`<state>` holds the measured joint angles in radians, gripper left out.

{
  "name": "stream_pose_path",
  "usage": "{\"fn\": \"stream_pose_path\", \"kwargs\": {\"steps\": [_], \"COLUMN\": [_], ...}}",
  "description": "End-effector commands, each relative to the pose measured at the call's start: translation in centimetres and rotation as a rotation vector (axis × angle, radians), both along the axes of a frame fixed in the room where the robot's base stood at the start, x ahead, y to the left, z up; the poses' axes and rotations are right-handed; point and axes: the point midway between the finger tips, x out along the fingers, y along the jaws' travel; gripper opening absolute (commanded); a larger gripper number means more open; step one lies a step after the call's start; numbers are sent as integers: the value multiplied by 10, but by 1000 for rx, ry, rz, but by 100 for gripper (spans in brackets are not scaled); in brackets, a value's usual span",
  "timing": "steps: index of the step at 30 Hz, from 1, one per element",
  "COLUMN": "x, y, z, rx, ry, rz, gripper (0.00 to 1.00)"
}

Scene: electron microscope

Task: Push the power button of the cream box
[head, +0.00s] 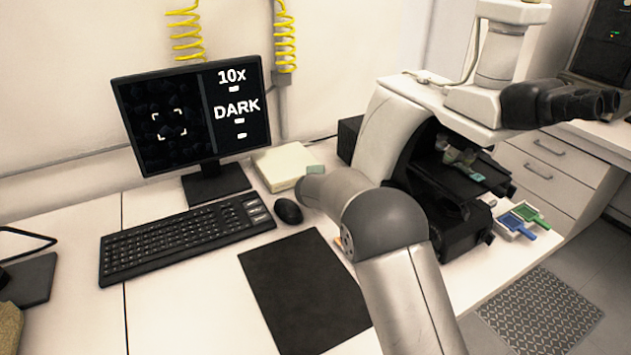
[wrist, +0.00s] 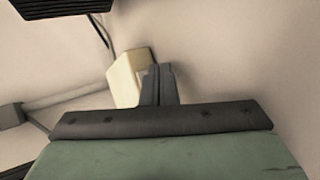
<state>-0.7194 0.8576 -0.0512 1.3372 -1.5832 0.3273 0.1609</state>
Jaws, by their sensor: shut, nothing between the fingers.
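The cream box (head: 283,165) lies on the desk to the right of the monitor's foot, against the wall side. It also shows in the wrist view (wrist: 126,78), just left of and behind my fingertips. My gripper (wrist: 160,72) is shut and empty, its two dark fingers together, with the tips overlapping the box's right part in the picture. I cannot tell whether they touch it. The power button cannot be made out; the fingers may hide it. In the head view my arm hides most of the gripper.
The monitor (head: 190,115) shows "10x" and "DARK". A keyboard (head: 180,238), a mouse (head: 288,211) and a black mat (head: 303,290) lie in front. The microscope (head: 385,130) stands to the right, close to my arm. Slide trays (head: 517,220) sit at the right edge.

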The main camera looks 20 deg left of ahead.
Motion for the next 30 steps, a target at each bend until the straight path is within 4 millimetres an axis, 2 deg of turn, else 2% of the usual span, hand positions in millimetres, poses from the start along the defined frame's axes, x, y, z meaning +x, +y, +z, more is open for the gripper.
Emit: {"fn": "stream_pose_path", "kwargs": {"steps": [8,24,30], "x": [-4,-33,-39], "y": [-5,-40,-46], "z": [-2,-3,0], "rx": [1,1,0], "ry": [-2,-1,0], "rz": [0,1,1], "gripper": [0,0,0]}}
